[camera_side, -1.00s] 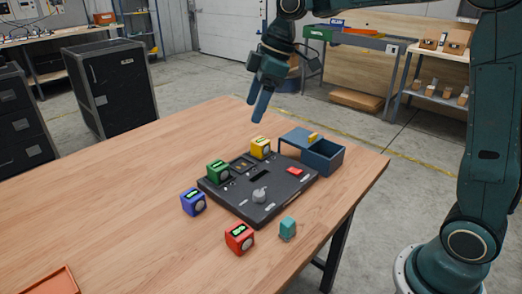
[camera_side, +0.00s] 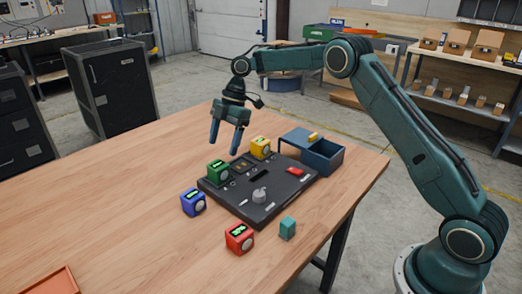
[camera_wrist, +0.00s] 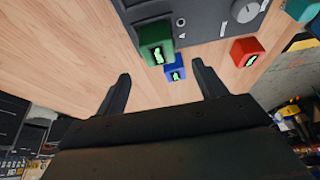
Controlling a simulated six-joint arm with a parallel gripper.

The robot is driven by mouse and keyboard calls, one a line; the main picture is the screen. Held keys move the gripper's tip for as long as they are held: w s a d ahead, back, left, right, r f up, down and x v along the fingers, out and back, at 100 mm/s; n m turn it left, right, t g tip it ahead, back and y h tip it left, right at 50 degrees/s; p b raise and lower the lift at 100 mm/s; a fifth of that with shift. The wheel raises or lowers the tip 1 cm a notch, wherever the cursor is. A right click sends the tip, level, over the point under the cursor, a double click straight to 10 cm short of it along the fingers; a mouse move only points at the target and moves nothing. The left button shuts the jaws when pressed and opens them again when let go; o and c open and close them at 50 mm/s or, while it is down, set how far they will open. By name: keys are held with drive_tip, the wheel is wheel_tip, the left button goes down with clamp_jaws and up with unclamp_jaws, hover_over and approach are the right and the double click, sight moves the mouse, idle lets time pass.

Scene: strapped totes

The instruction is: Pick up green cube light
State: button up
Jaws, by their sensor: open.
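The green cube (camera_side: 218,170) with a lit display sits on the left corner of the dark control panel (camera_side: 258,206). It also shows in the wrist view (camera_wrist: 155,43), ahead of the fingers and left of the middle between them. My gripper (camera_side: 226,150) points down with its fingers apart, above the table just behind the green cube. In the wrist view both fingertips (camera_wrist: 160,72) show with nothing between them.
A blue cube (camera_side: 193,202) and a red cube (camera_side: 239,239) stand on the table before the panel. A yellow cube (camera_side: 260,148) is at its back edge. A blue box (camera_side: 322,156) and a teal block (camera_side: 287,228) are to the right. The left tabletop is mostly clear.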

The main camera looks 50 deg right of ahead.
sight(218, 164)
drive_tip(key=shift+w+f, duration=0.15)
drive_tip(key=shift+f, duration=0.25)
drive_tip(key=shift+a+f, duration=0.25)
drive_tip(key=shift+f, duration=0.3)
drive_tip(key=shift+x, duration=3.1)
drive_tip(key=c, duration=1.3)
